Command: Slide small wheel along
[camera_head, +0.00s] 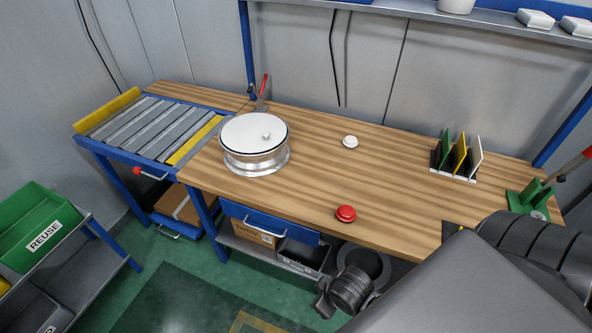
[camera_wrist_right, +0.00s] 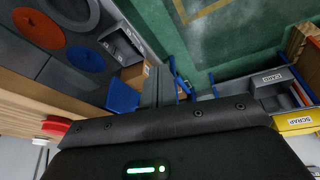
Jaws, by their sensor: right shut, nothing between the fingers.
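A silver wheel (camera_head: 254,160) lies flat on the wooden bench (camera_head: 310,155), left of the middle in the head view. A white disc (camera_head: 248,133) with a small pale knob covers its top. I cannot tell whether this is the small wheel. My right gripper (camera_wrist_right: 159,78) shows in the wrist view as grey fingers, shut and empty, beyond the dark wrist housing. It is over the area in front of the bench and away from the silver wheel. My left gripper is not in view.
A roller conveyor (camera_head: 150,125) adjoins the bench's left end. A red button (camera_head: 346,213) is near the front edge; a white one (camera_head: 350,142) is farther back. A rack with coloured plates (camera_head: 459,155) and a green lever fixture (camera_head: 530,196) stand at right. The bench's middle is mostly clear.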

